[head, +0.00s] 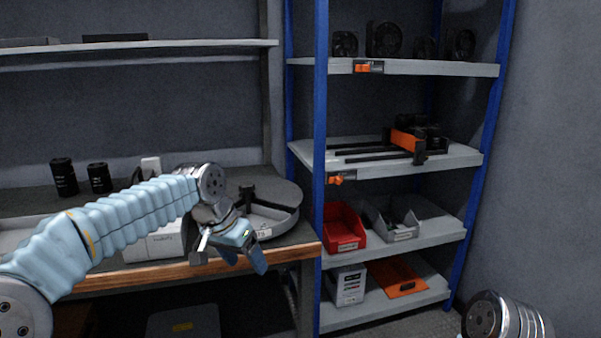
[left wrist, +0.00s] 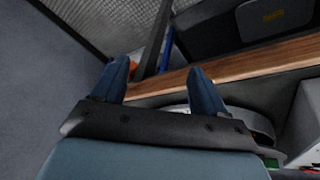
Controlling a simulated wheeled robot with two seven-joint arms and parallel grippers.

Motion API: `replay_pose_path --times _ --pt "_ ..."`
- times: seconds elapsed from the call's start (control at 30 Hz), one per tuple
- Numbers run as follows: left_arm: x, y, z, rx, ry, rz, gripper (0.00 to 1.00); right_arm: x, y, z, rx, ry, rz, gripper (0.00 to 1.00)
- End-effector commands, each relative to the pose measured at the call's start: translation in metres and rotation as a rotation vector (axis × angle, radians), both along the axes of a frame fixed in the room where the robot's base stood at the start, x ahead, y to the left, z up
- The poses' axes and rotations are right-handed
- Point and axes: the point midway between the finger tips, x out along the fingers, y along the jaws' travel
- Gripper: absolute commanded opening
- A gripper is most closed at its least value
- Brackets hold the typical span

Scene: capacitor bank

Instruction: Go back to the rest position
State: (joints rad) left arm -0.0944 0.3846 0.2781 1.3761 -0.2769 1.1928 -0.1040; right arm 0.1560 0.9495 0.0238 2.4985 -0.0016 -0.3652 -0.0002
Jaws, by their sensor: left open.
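My left gripper (head: 244,258) is at the end of the pale blue sleeved arm that comes in from the left. It hangs in front of the workbench edge (head: 180,270), beside the round grey tray (head: 285,194). Its two blue fingers stand apart with nothing between them. In the left wrist view the open fingers (left wrist: 158,82) point toward the wooden bench edge (left wrist: 250,64). Of my right arm only a metal joint shows at the lower right; its gripper is out of the picture.
Two black capacitors (head: 64,177) stand on the bench at the left. A blue-post shelf rack (head: 321,120) stands to the right, with a red bin (head: 344,232), a grey bin (head: 392,228) and an orange-and-black device (head: 408,138). A grey case (head: 184,322) lies under the bench.

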Motion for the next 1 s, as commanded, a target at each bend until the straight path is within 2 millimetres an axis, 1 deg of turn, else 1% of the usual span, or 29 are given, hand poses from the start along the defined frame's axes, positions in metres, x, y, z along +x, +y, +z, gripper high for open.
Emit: replay_pose_path --times 0.03,0.07,0.1,0.13,0.17,0.2,0.27,0.3,0.37,0.4,0.47,0.5,0.57,0.6,0.7,0.73,0.8,0.83,0.9,1.0 --pt "0.004 -0.005 -0.038 -0.013 0.033 0.007 0.73 0.000 0.000 0.000 0.000 0.000 0.000 0.38" --pt "0.006 -0.009 -0.061 -0.025 0.048 0.014 0.73 0.000 0.000 0.000 0.000 0.000 0.000 0.38" --pt "0.006 -0.014 -0.095 -0.043 0.069 0.026 0.73 0.000 0.000 0.000 0.000 0.000 0.000 0.38" --pt "0.005 -0.018 -0.121 -0.059 0.087 0.039 0.73 0.000 0.000 0.000 0.000 0.000 0.000 0.38" --pt "0.002 -0.021 -0.148 -0.074 0.104 0.054 0.73 0.000 0.000 0.000 0.000 0.000 0.000 0.38" --pt "-0.004 -0.025 -0.183 -0.095 0.126 0.075 0.73 0.000 0.000 0.000 0.000 0.000 0.000 0.38" --pt "-0.019 -0.029 -0.234 -0.125 0.162 0.113 0.73 0.000 0.000 0.000 0.000 0.000 0.000 0.38" --pt "-0.033 -0.030 -0.266 -0.144 0.187 0.146 0.73 0.000 0.000 0.000 0.000 0.000 0.000 0.38" --pt "-0.059 -0.031 -0.313 -0.169 0.224 0.199 0.73 0.000 0.000 0.000 0.000 0.000 0.000 0.38" --pt "-0.079 -0.030 -0.342 -0.182 0.248 0.239 0.73 0.000 0.000 0.000 0.000 0.000 0.000 0.38" --pt "-0.112 -0.029 -0.379 -0.197 0.281 0.301 0.73 0.000 0.000 0.000 0.000 0.000 0.000 0.38" --pt "-0.136 -0.027 -0.399 -0.203 0.302 0.342 0.73 0.000 0.000 0.000 0.000 0.000 0.000 0.38" --pt "-0.169 -0.023 -0.423 -0.207 0.329 0.402 0.73 0.000 0.000 0.000 0.000 0.000 0.000 0.38" --pt "-0.190 -0.020 -0.435 -0.205 0.344 0.438 0.73 0.000 0.000 0.000 0.000 0.000 0.000 0.38" --pt "-0.231 -0.013 -0.452 -0.196 0.368 0.507 0.73 0.000 0.000 0.000 0.000 0.000 0.000 0.38" --pt "-0.239 -0.012 -0.455 -0.193 0.372 0.522 0.73 0.000 0.000 0.000 0.000 0.000 0.000 0.38" --pt "-0.253 -0.009 -0.459 -0.189 0.378 0.546 0.73 0.000 0.000 0.000 0.000 0.000 0.000 0.38" --pt "-0.256 -0.008 -0.460 -0.188 0.378 0.553 0.73 0.000 0.000 0.000 0.000 0.000 0.000 0.38" --pt "-0.260 -0.007 -0.461 -0.185 0.379 0.560 0.73 0.000 0.000 0.000 0.000 0.000 0.000 0.38" --pt "-0.259 -0.007 -0.461 -0.186 0.377 0.561 0.73 0.000 0.000 0.000 0.000 0.000 0.000 0.38"
